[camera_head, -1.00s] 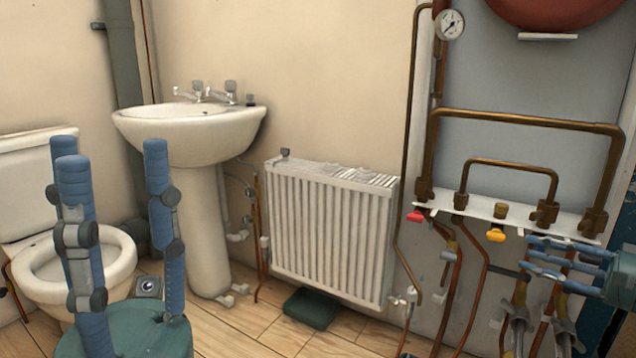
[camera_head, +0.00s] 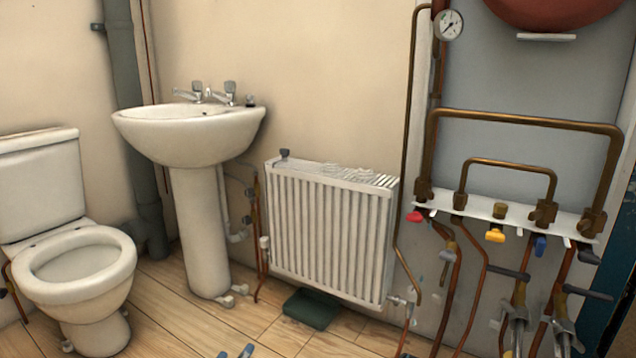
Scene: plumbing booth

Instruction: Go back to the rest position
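Two small blue fingertips, most likely of my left gripper (camera_head: 237,353), show at the bottom edge, left of centre. The rest of that gripper is below the picture, so how far its fingers are apart cannot be judged. Nothing is seen between the tips. They are well in front of the radiator and the basin pedestal, over the wooden floor. My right gripper is out of view.
A toilet (camera_head: 84,262) stands at the left, a basin (camera_head: 190,138) beside it, and a white radiator (camera_head: 328,230) in the middle. A valve rail (camera_head: 480,208) with red, yellow and blue handles is at the right, with pipes below. A dark green block (camera_head: 311,309) lies under the radiator.

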